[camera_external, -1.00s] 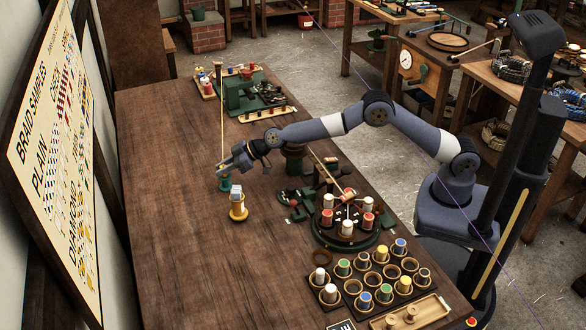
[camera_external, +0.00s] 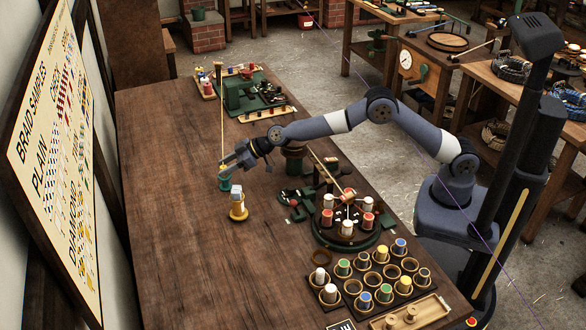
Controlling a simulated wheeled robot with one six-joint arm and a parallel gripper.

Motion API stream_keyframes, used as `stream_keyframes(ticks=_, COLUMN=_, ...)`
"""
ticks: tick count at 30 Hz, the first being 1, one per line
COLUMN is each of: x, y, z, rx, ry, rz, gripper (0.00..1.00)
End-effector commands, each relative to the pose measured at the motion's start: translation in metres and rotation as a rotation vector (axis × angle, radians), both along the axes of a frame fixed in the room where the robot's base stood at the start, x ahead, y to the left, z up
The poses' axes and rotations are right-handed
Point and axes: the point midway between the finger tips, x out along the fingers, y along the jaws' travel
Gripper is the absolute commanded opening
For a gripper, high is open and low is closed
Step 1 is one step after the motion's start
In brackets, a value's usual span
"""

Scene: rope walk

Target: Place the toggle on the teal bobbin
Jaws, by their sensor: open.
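The teal bobbin (camera_external: 225,184) stands on the left part of the long wooden table. My gripper (camera_external: 225,167) is open just above it, with its fingers pointing left and down. A small tan-yellow piece shows between the fingers and the top of the bobbin. It may be the toggle, but it is too small and too covered by the fingers to tell. I cannot tell whether it rests on the bobbin.
A round braiding stand (camera_external: 347,240) and a bobbin rack (camera_external: 378,279) are at right. The table's left side is clear.

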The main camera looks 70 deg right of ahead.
Motion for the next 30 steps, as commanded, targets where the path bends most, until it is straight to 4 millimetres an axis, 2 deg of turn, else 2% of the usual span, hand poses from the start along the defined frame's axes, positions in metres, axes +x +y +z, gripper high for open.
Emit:
stream_keyframes(ticks=18, x=-0.063, y=-0.039, z=0.039, rx=0.000, ry=-0.002, rz=0.000, gripper=0.44)
stream_keyframes(ticks=24, x=-0.076, y=-0.047, z=0.047, rx=0.000, ry=0.000, rz=0.001, gripper=0.44)
stream_keyframes(ticks=30, x=-0.080, y=-0.049, z=0.050, rx=0.000, ry=0.000, rz=0.001, gripper=0.44)
